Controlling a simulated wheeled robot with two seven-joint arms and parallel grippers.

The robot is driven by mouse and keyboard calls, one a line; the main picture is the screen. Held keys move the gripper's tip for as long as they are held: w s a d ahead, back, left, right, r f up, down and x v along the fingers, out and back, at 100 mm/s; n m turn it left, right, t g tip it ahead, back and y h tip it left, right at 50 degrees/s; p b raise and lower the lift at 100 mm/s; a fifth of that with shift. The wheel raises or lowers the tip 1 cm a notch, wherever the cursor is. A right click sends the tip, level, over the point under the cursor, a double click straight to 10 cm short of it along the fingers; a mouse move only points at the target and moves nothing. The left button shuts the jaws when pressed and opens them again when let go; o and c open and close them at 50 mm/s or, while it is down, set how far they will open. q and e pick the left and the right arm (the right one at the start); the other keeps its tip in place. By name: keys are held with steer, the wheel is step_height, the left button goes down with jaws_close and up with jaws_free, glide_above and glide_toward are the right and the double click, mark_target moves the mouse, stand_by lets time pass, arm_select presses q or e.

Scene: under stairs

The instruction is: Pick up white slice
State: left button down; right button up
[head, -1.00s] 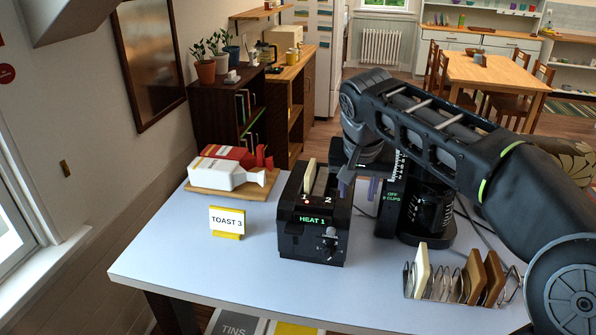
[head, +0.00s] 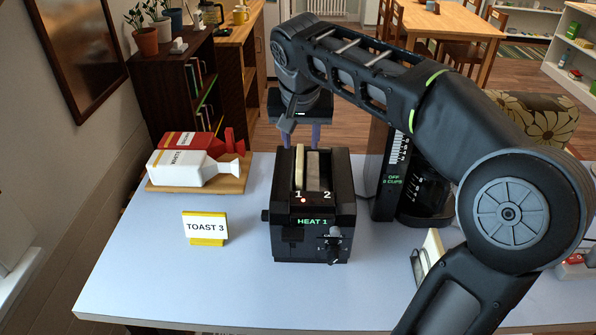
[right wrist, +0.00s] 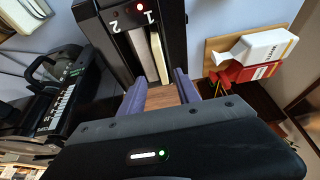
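A white slice (head: 300,165) stands upright in slot 1 of the black toaster (head: 312,215), its top above the slot. It also shows in the right wrist view (right wrist: 160,55). Slot 2 looks greyish inside; I cannot tell whether it holds anything. My right gripper (head: 301,134) is behind the toaster, fingers pointing down. In the right wrist view its purple fingers (right wrist: 158,92) are apart, with only brown floor between them, and clear of the slice. Another pale slice (head: 432,248) stands at the right, partly hidden by my arm. My left gripper is out of view.
A "TOAST 3" sign (head: 206,226) stands left of the toaster. A white bag (head: 190,168) and a red bag (head: 195,145) lie on a wooden board (head: 230,185). A coffee maker (head: 425,195) stands to the right. The front left of the table (head: 150,280) is clear.

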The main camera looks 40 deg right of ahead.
mark_target(300, 157)
steer(key=shift+x, duration=1.05)
steer(key=shift+f+p, duration=0.25)
steer(key=shift+p, duration=0.05)
steer(key=shift+p+x, duration=0.7)
steer(key=shift+x, duration=1.65)
steer(key=shift+a, duration=0.1)
steer(key=shift+c, duration=0.2)
jaws_close()
